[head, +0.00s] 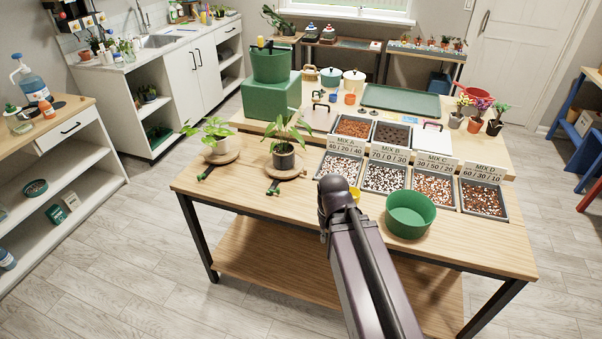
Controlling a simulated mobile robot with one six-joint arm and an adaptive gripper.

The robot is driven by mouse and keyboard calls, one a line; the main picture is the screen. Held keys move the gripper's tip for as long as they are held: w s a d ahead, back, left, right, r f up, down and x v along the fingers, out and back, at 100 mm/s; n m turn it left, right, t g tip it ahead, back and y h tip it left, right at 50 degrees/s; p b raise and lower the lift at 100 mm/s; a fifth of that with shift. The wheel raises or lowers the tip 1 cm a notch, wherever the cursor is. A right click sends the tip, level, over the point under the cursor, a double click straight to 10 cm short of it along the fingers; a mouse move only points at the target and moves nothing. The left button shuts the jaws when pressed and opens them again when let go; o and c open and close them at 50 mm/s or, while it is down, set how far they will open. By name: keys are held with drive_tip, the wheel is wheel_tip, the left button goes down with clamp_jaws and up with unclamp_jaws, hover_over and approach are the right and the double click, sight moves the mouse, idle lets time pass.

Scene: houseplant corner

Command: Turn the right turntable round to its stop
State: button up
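The right turntable (300,171) is a round wooden disc on the left part of the table. A dark pot (284,160) with a broad-leaved plant (287,132) stands on it. A short dark handle with a green tip (273,187) points from its rim toward the front. My gripper's fingers are not visible.
Several mix trays (384,178) with label cards stand right of the right turntable. A green bowl (410,214) sits near the front right. A green block (270,98) with a green pot stands behind the turntables. The table's front left is clear.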

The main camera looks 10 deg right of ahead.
drive_tip(key=shift+o, duration=1.2)
drive_tip(key=shift+w+f, duration=0.1)
drive_tip(key=shift+w, duration=0.35)
drive_tip(key=w+d+n+t+y+b, duration=0.2)
drive_tip(key=w+d+n+t+y, duration=0.1)
drive_tip(key=w, duration=1.3)
drive_tip(key=w+d+r+n+t+y+b, duration=0.1)
drive_tip(key=w+n, duration=0.4)
drive_tip(key=w, duration=1)
drive_tip(key=d+t+y+b, duration=0.1)
drive_tip(key=d+t, duration=0.1)
drive_tip(key=shift+w+d+r+t+y, duration=0.15)
drive_tip(key=shift+w+d+t+y, duration=0.15)
drive_tip(key=shift+w+t+y, duration=0.1)
drive_tip(key=shift+b, duration=0.3)
drive_tip(key=b+x, duration=0.9)
drive_tip(key=x, duration=0.5)
drive_tip(key=shift+s+r, duration=0.1)
clamp_jaws()
